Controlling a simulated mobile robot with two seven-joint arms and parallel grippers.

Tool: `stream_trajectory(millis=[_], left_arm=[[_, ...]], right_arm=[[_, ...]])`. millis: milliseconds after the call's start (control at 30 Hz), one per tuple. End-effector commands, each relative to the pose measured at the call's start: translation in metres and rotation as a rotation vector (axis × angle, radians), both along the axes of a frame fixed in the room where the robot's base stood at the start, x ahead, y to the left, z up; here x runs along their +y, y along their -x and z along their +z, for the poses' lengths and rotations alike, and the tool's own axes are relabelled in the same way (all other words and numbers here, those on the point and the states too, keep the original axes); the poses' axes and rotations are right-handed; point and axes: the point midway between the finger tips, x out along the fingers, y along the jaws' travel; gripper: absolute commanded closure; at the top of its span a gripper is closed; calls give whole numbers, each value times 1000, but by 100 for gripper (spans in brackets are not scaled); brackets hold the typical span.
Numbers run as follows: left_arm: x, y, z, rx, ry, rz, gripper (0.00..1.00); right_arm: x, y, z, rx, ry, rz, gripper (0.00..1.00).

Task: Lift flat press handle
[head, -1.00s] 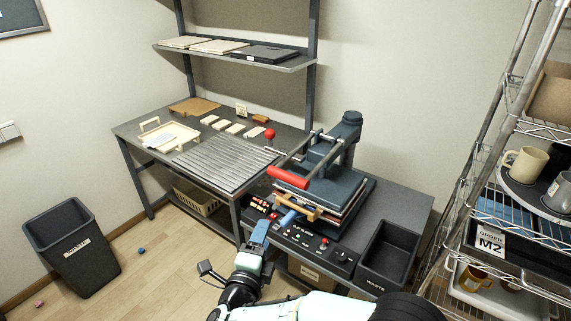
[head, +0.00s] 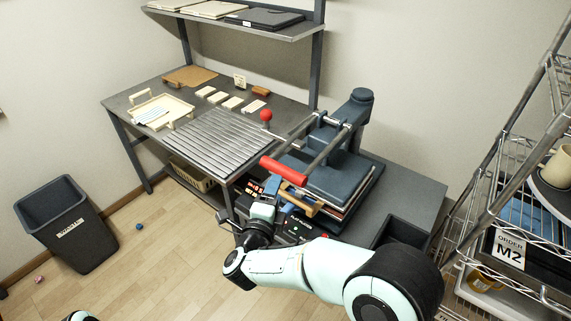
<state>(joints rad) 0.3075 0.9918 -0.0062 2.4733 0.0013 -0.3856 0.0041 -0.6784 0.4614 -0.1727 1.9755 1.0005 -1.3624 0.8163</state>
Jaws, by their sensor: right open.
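The flat press (head: 335,175) is a dark blue machine on the grey bench. Its handle has a red grip (head: 284,170) joined to grey bars, above the press's front left corner. A wooden-coloured bar (head: 303,206) shows lower at the press's front. My right gripper (head: 274,192) is open, just below and left of the red grip in the picture. I see no hold on the handle; the fingertips are small and partly lost against the press front. My left gripper does not show.
A black control panel (head: 300,222) is at the press's front, partly behind my right arm. A ridged metal plate (head: 208,142) and a red ball knob (head: 266,115) are left of the press. A wire rack (head: 520,150) stands right. A waste bin (head: 65,225) stands on the open floor.

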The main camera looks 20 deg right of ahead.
Motion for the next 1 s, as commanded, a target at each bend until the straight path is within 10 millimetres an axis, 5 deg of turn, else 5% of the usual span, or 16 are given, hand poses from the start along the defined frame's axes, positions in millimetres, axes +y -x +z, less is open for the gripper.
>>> stream_trajectory(millis=[400, 900, 933, 1000], left_arm=[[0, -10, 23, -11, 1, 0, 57], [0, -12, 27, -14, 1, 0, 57], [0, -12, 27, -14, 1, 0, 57], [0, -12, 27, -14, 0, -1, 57]], right_arm=[[-42, -73, -3, 0, 1, -3, 40], [-51, -89, -6, 1, 1, -1, 40], [-51, -89, -6, 1, 1, -1, 43], [-51, -89, -6, 1, 1, -1, 66]])
